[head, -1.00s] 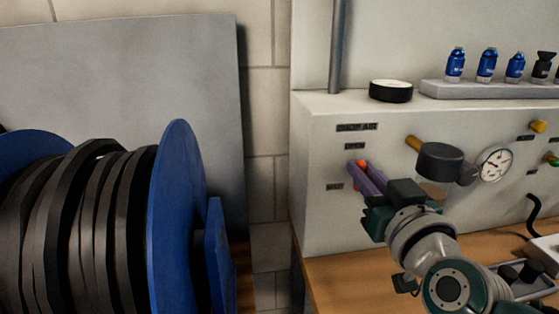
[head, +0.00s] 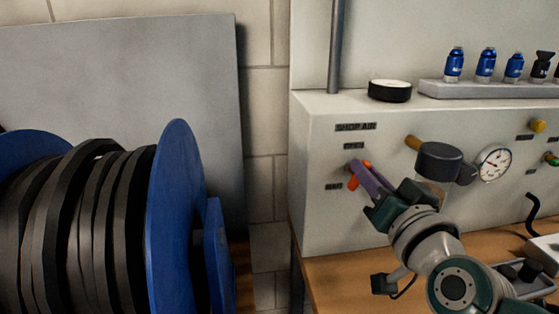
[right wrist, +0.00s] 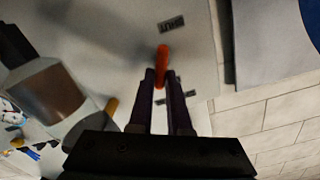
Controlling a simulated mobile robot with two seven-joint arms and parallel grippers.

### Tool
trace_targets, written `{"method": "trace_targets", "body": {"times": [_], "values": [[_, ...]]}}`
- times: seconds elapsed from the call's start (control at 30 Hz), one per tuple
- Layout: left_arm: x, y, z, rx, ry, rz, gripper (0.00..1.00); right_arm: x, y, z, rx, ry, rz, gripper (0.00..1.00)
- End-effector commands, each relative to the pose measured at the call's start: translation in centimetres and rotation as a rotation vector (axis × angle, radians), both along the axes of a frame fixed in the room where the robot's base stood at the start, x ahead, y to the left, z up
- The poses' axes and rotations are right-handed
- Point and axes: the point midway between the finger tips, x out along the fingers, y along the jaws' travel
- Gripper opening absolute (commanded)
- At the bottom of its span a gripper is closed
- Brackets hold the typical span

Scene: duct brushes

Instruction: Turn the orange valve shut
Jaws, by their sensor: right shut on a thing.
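The orange valve (head: 353,183) is on the front of the pale panel (head: 310,225), near its left end. Its orange handle shows on both sides of the purple fingers of my right gripper (head: 362,174). In the right wrist view the handle (right wrist: 162,62) sits between the fingertips of my right gripper (right wrist: 162,76), which are shut on it. Part of the handle and the valve's stem are hidden by the fingers. Small labels sit around the valve; "SHOP AIR" (head: 355,127) is above it. My left gripper is not in view.
Just right of my right gripper are a dark-capped filter bowl (head: 440,158) and a round gauge (head: 495,163). A blue hose reel (head: 180,220) stands at the left. A black-and-white roll (head: 390,90) rests on the panel's top. Wooden bench (head: 335,280) lies below.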

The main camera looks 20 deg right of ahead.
Motion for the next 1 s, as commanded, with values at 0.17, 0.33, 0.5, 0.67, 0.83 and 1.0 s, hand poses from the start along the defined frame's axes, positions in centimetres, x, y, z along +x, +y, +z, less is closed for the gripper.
{"method": "trace_targets", "body": {"times": [0.17,0.33,0.5,0.67,0.83,1.0], "values": [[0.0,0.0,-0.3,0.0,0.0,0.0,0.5,0.0,-0.2,-0.1,0.163,-0.041,0.0,0.0],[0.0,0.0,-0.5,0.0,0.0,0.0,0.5,-0.1,-0.4,-0.3,0.32,-0.078,0.0,0.0],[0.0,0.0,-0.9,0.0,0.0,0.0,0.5,-0.1,-0.5,-0.5,0.477,-0.117,0.0,0.0],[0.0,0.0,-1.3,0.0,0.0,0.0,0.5,-0.2,-0.6,-0.7,0.625,-0.152,0.0,0.0],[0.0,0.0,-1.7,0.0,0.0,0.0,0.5,-0.2,-0.7,-0.8,0.777,-0.189,0.0,0.0],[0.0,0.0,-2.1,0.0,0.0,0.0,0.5,-0.2,-0.7,-1.0,0.908,-0.22,0.0,0.0]]}}
